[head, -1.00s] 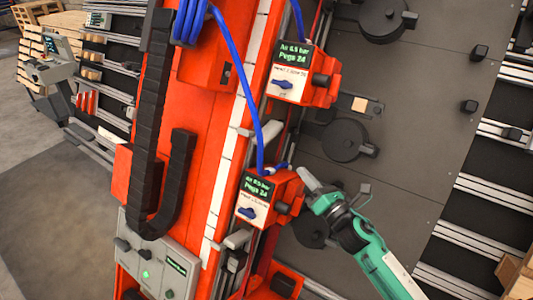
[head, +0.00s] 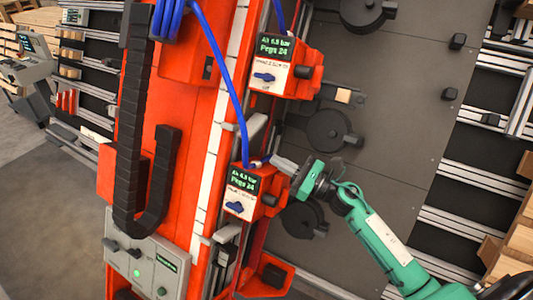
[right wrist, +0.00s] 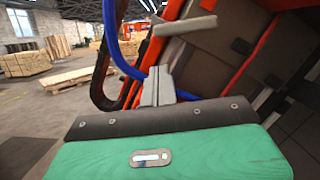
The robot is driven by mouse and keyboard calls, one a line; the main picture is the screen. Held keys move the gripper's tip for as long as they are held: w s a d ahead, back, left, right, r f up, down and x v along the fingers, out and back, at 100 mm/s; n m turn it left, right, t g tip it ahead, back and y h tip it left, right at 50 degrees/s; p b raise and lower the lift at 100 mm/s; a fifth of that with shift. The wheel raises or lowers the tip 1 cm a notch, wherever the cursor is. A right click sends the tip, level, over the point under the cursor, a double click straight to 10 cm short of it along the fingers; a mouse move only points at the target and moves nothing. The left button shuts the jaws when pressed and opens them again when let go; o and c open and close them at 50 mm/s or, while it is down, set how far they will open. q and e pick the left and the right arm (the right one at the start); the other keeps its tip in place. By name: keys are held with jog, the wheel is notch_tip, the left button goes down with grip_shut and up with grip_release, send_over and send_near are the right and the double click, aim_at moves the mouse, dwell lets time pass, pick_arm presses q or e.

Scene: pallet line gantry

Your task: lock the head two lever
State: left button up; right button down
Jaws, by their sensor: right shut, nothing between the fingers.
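Two orange head boxes with green displays are mounted on the orange gantry in the head view: an upper one (head: 288,80) and a lower one (head: 268,205). Each has a small blue lever on its white plate, the upper lever (head: 264,77) and the lower lever (head: 235,207). I cannot read which box is head two. My right gripper (head: 283,162) is shut and empty, with its grey fingers by the top of the lower box; contact cannot be told. Its closed fingers also show in the right wrist view (right wrist: 158,86). My left gripper is not in view.
A blue hose (head: 233,85) runs down to the lower box. A black cable chain (head: 131,130) and a grey button panel (head: 150,262) are on the left. A grey bar (right wrist: 185,26) crosses beyond the fingers. Dark round parts (head: 328,130) sit on the grey panel.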

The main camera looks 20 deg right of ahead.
aim_at(253, 126)
jog(key=p+x, duration=0.4)
jog(key=x, duration=0.4)
jog(key=shift+w+r, duration=0.15)
jog(key=shift+w+a, duration=0.35)
